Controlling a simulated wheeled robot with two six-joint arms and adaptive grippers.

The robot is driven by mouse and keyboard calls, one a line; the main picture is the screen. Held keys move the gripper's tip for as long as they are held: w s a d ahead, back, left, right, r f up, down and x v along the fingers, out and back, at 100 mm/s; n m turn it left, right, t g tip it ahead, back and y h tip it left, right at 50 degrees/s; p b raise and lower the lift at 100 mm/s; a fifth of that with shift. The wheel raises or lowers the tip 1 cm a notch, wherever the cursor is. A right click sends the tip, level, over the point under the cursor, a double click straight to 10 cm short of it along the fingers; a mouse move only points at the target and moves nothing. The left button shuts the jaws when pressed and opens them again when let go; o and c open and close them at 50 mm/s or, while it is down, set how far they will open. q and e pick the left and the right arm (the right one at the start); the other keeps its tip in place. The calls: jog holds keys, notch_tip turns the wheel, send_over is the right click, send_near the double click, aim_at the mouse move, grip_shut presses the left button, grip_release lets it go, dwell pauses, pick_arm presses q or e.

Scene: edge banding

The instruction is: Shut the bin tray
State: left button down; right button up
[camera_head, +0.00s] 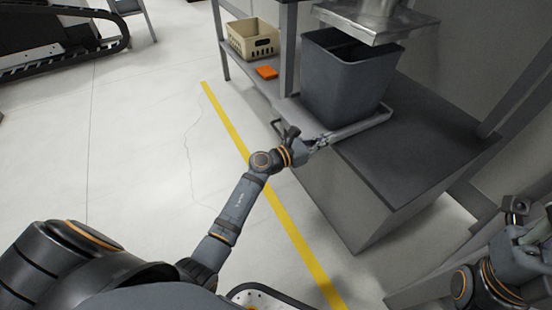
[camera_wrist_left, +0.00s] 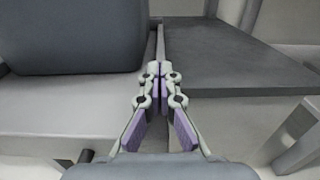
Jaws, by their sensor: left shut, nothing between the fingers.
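The bin tray (camera_head: 362,125) is a light grey sliding tray on the dark bench, and it carries a dark grey bin (camera_head: 345,80). In the left wrist view the tray (camera_wrist_left: 60,118) lies at the left with the bin (camera_wrist_left: 75,35) on it. My left gripper (camera_head: 322,141) is shut and empty at the tray's front right edge. In the left wrist view its fingertips (camera_wrist_left: 157,70) are together beside the tray's side rim; I cannot tell whether they touch it. My right gripper (camera_head: 522,215) is at the right edge of the head view, partly cut off, and its jaws are unclear.
A metal chute (camera_head: 378,20) hangs above the bin. A cream crate (camera_head: 252,38) and an orange item (camera_head: 267,72) are on the lower shelf at the left. The dark bench top (camera_head: 420,140) is clear right of the tray. The floor beside the yellow line (camera_head: 245,150) is open.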

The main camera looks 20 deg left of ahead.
aim_at(343, 132)
pick_arm(q)
jog(key=x, duration=0.6)
jog(key=shift+w+d+b, duration=0.2)
jog(key=shift+w+b, duration=0.15)
jog(key=shift+b, duration=0.05)
jog(key=shift+r, duration=0.15)
jog(key=shift+r, duration=0.1)
